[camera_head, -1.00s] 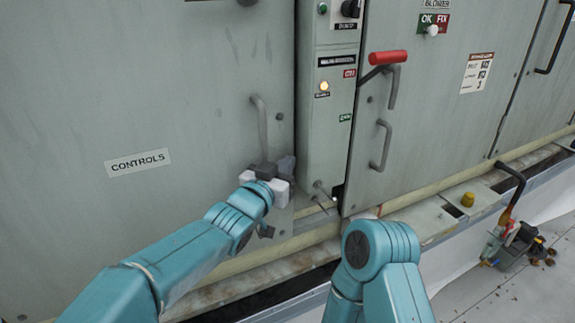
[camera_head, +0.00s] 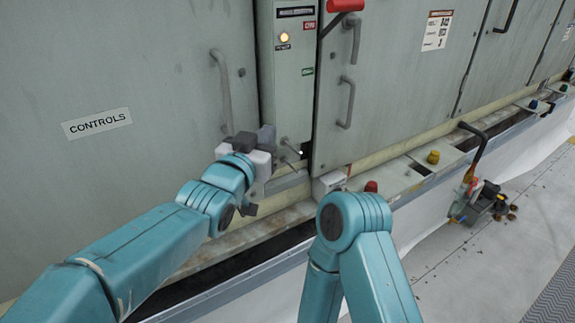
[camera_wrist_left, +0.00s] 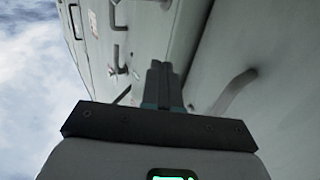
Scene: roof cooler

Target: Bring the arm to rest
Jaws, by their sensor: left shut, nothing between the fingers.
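My left arm (camera_head: 140,250) reaches in from the lower left in the head view. Its gripper (camera_head: 266,136) is in front of the grey cabinet, beside the lower end of the handle on the controls door (camera_head: 150,60). In the left wrist view the two dark fingers (camera_wrist_left: 161,72) are together with nothing between them. The cabinet face and a door handle (camera_wrist_left: 234,90) lie beyond and to the right. Whether the gripper touches the cabinet I cannot tell. My other arm shows as a bent teal elbow (camera_head: 352,217) at the bottom centre; its gripper is out of view.
A narrow panel with a lit lamp (camera_head: 284,41) stands right of the controls door. A red-handled lever (camera_head: 345,6) is above. Coloured caps, including a yellow one (camera_head: 433,157), sit on the ledge.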

